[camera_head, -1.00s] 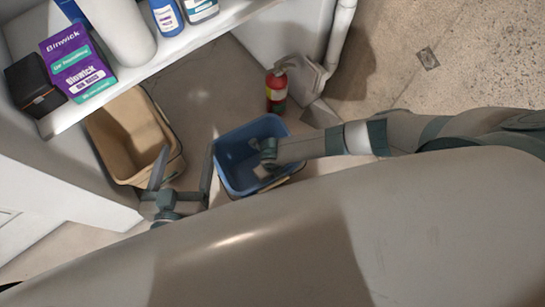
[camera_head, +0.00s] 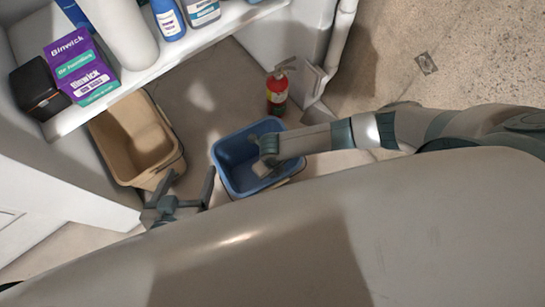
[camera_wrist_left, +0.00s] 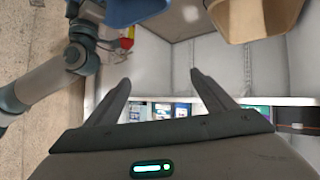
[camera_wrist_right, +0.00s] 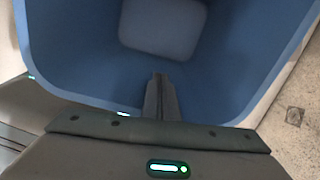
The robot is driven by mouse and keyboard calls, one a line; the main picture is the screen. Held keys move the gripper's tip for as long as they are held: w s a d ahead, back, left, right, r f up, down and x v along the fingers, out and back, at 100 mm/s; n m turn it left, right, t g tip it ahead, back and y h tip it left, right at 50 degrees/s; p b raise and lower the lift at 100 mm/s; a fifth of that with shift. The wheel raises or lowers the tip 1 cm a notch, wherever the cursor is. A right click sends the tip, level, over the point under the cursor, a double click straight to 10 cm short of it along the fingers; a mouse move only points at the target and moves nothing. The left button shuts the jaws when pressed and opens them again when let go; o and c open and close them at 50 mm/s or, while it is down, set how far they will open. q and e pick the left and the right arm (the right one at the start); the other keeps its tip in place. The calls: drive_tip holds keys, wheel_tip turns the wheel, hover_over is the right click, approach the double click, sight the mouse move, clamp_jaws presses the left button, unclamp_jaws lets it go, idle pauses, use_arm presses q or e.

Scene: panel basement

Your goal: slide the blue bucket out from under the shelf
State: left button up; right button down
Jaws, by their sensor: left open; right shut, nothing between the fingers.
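The blue bucket (camera_head: 228,170) stands upright on the floor, clear of the shelf's front edge in the head view. It fills much of the right wrist view (camera_wrist_right: 75,60) and shows at the top of the left wrist view (camera_wrist_left: 135,10). My right gripper (camera_head: 268,170) is over the bucket's opening, its shut, empty fingers (camera_wrist_right: 161,80) pointing into it; whether they touch its wall I cannot tell. My left gripper (camera_head: 190,180) is open and empty, left of the blue bucket. The white shelf (camera_head: 165,62) is at upper left.
A tan bucket (camera_head: 130,145) stands under the shelf edge, just beyond my left gripper. A red fire extinguisher (camera_head: 277,93) stands behind the blue bucket. Boxes (camera_head: 80,65) and bottles (camera_head: 168,18) crowd the shelf. Open floor (camera_head: 445,55) lies to the right.

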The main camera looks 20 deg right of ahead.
use_arm(q)
drive_tip(key=s+a+f+g+y+p, duration=0.1)
drive_tip(key=s+a+f+g+p, duration=0.1)
drive_tip(key=s+a+f+g, duration=0.2)
drive_tip(key=shift+s+y+p, duration=0.25)
drive_tip(key=shift+y+p, duration=0.15)
use_arm(e)
wheel_tip(320, 180, up, 12)
drive_tip(key=shift+r, duration=0.1)
